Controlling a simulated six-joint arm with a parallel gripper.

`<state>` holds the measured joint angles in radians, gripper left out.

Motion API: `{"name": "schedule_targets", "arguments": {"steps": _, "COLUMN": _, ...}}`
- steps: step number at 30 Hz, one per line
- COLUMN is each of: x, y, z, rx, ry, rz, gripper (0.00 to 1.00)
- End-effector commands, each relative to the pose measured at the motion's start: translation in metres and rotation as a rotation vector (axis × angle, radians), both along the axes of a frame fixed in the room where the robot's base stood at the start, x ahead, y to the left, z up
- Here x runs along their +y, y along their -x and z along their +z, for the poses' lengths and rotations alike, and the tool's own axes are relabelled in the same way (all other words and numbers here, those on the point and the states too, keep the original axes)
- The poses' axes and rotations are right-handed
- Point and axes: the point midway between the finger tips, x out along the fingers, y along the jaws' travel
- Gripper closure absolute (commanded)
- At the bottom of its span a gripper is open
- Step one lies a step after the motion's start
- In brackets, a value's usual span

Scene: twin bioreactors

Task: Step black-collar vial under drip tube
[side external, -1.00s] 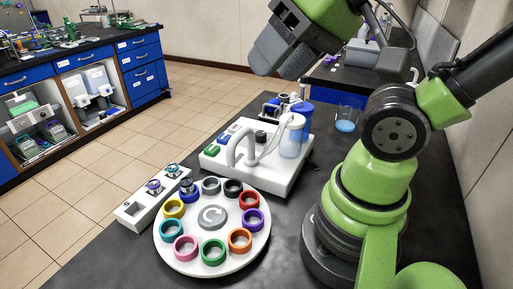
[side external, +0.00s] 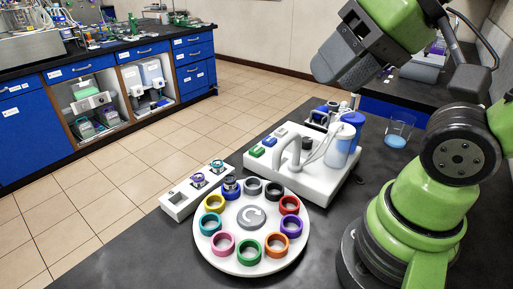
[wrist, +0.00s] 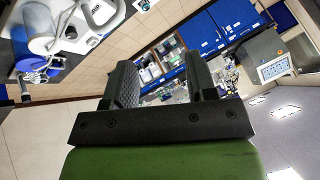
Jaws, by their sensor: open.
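In the side external view, a round white turntable (side external: 251,269) carries a ring of coloured collars. The black collar (side external: 273,189) is at its back, between the grey and red ones; it looks like an open ring, and I cannot tell whether a vial is inside. A white arched drip tube (side external: 285,150) rises from a white device (side external: 325,186) just behind the turntable. My gripper (side external: 335,70) is high above the bench, behind and right of the turntable, away from the collars. In the wrist view my gripper (wrist: 165,80) has its two fingers apart with nothing between them.
A dark-topped vial stands in the blue collar (side external: 231,188). A white rack (side external: 180,205) with two capped vials lies left of the turntable. The front-left bench is clear.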

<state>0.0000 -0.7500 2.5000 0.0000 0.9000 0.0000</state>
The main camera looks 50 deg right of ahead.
Motion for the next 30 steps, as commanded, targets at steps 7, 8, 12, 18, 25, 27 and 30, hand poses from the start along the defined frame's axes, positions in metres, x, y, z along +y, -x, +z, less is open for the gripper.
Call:
{"name": "schedule_targets", "arguments": {"steps": 7, "x": 0.0, "y": 0.0, "z": 0.0, "rx": 0.0, "ry": 0.0, "rz": 0.0, "gripper": 0.57}}
{"name": "schedule_targets", "arguments": {"steps": 8, "x": 0.0, "y": 0.0, "z": 0.0, "rx": 0.0, "ry": 0.0, "rz": 0.0, "gripper": 0.64}}
{"name": "schedule_targets", "arguments": {"steps": 12, "x": 0.0, "y": 0.0, "z": 0.0, "rx": 0.0, "ry": 0.0, "rz": 0.0, "gripper": 0.96}}
{"name": "schedule_targets", "arguments": {"steps": 18, "x": 0.0, "y": 0.0, "z": 0.0, "rx": 0.0, "ry": 0.0, "rz": 0.0, "gripper": 1.0}}
{"name": "schedule_targets", "arguments": {"steps": 25, "x": 0.0, "y": 0.0, "z": 0.0, "rx": 0.0, "ry": 0.0, "rz": 0.0, "gripper": 1.0}}
{"name": "schedule_targets", "arguments": {"steps": 27, "x": 0.0, "y": 0.0, "z": 0.0, "rx": 0.0, "ry": 0.0, "rz": 0.0, "gripper": 1.0}}
{"name": "schedule_targets", "arguments": {"steps": 30, "x": 0.0, "y": 0.0, "z": 0.0, "rx": 0.0, "ry": 0.0, "rz": 0.0, "gripper": 1.0}}
